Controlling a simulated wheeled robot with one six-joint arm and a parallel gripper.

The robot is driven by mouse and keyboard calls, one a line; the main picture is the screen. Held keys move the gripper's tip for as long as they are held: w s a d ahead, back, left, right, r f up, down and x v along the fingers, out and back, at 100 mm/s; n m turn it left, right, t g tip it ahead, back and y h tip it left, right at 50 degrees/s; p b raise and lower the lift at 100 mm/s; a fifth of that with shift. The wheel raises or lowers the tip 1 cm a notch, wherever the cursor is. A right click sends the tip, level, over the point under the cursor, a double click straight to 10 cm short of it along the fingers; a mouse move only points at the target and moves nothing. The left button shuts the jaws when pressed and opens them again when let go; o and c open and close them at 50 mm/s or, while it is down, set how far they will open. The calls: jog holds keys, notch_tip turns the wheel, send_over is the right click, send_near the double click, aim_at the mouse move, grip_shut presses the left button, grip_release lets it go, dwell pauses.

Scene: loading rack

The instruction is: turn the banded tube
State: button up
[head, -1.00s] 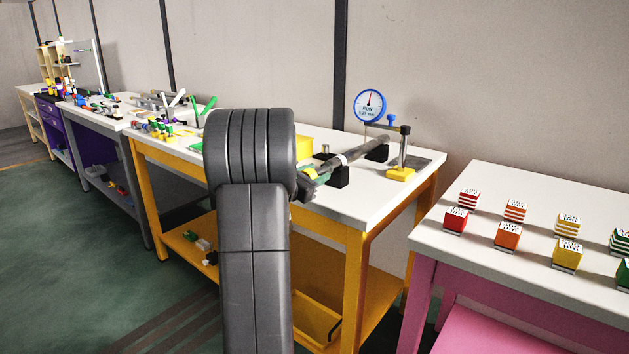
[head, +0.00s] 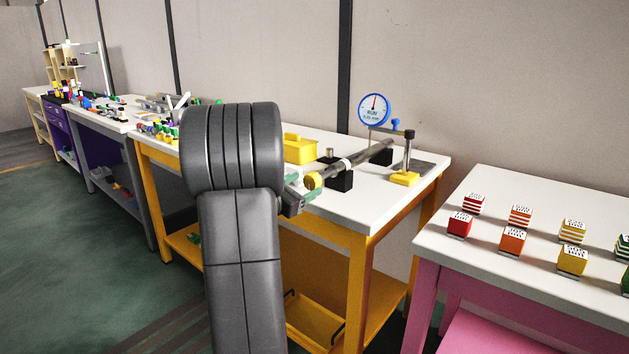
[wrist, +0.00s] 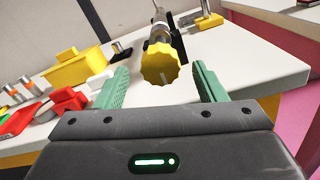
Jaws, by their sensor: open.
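The banded tube (head: 365,156) is a grey rod with a pale band, lying across dark blocks on the white-topped yellow table. Its near end carries a yellow scalloped knob (head: 313,181), which also shows in the wrist view (wrist: 160,66) with a pale line on its face. My gripper (wrist: 161,75) is open and empty, its green fingers to the left and right of the knob in the picture. A clear gap shows on both sides. I cannot tell whether the fingertips reach past the knob's face. My arm hides part of the table in the head view.
A blue-rimmed dial gauge (head: 374,109) and a post on a yellow foot (head: 405,178) stand by the tube's far end. A yellow box (head: 299,150) sits left of the tube. A pink table (head: 520,245) with small coloured blocks stands to the right.

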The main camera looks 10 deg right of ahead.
jog(key=v, duration=0.6)
jog(key=shift+s+a, duration=0.25)
jog(key=shift+a, duration=0.1)
jog(key=x, duration=1.4)
jog(key=shift+d, duration=0.1)
jog(key=shift+f, duration=0.1)
